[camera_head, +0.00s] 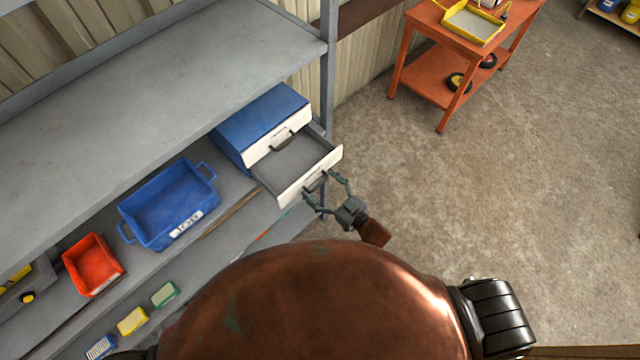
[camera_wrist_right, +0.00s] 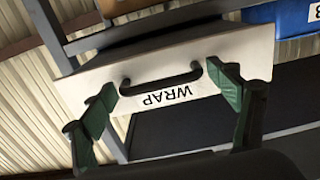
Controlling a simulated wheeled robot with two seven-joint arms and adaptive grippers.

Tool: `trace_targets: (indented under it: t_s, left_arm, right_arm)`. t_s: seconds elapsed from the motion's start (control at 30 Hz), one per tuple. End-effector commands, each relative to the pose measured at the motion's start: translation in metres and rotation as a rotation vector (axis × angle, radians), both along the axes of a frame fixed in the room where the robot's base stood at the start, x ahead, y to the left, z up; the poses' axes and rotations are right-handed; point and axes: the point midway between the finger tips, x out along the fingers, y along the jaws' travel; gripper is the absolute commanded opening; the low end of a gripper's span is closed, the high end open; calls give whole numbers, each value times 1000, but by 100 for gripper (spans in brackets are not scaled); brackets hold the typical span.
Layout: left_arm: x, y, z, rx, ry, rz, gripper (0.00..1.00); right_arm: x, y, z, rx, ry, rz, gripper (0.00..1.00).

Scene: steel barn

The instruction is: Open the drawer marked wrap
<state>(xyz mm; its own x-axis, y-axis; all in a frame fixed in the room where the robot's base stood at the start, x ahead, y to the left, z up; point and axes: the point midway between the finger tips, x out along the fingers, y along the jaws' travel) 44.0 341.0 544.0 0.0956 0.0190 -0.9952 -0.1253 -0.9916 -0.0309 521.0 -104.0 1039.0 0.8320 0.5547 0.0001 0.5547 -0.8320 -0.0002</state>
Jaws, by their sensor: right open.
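A blue drawer box (camera_head: 262,112) with white drawer fronts stands on the shelf. Its lower drawer (camera_head: 295,165) is pulled well out and its grey inside shows empty. In the right wrist view this drawer's white front (camera_wrist_right: 240,50) carries the label WRAP (camera_wrist_right: 166,97), seen upside down, and a dark handle (camera_wrist_right: 160,82). The upper drawer (camera_head: 277,137) is shut. My right gripper (camera_head: 326,192) is open at the drawer front; in the right wrist view its green fingers (camera_wrist_right: 165,95) stand apart on either side of the handle. My left gripper is not in view.
A blue tub (camera_head: 130,212) and a red bin (camera_head: 76,262) stand left of the drawer box on the grey shelving (camera_head: 180,85). An orange cart (camera_head: 425,75) stands at the back. The concrete floor to the right is clear.

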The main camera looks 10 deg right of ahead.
Motion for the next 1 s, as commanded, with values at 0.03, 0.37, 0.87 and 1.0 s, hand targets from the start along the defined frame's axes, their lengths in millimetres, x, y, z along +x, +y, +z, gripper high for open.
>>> trace_targets:
  t_s: [0.03,0.37,0.87,1.0]
  left_arm:
    - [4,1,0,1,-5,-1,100]
    - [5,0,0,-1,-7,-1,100]
    - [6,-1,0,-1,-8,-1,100]
    - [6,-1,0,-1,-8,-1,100]
  right_arm:
    - [-1,-1,0,-1,1,0,82]
    - [-45,-30,-1,-2,3,0,82]
    - [-99,-66,0,1,-1,1,82]
    - [-100,-67,0,1,-1,1,82]
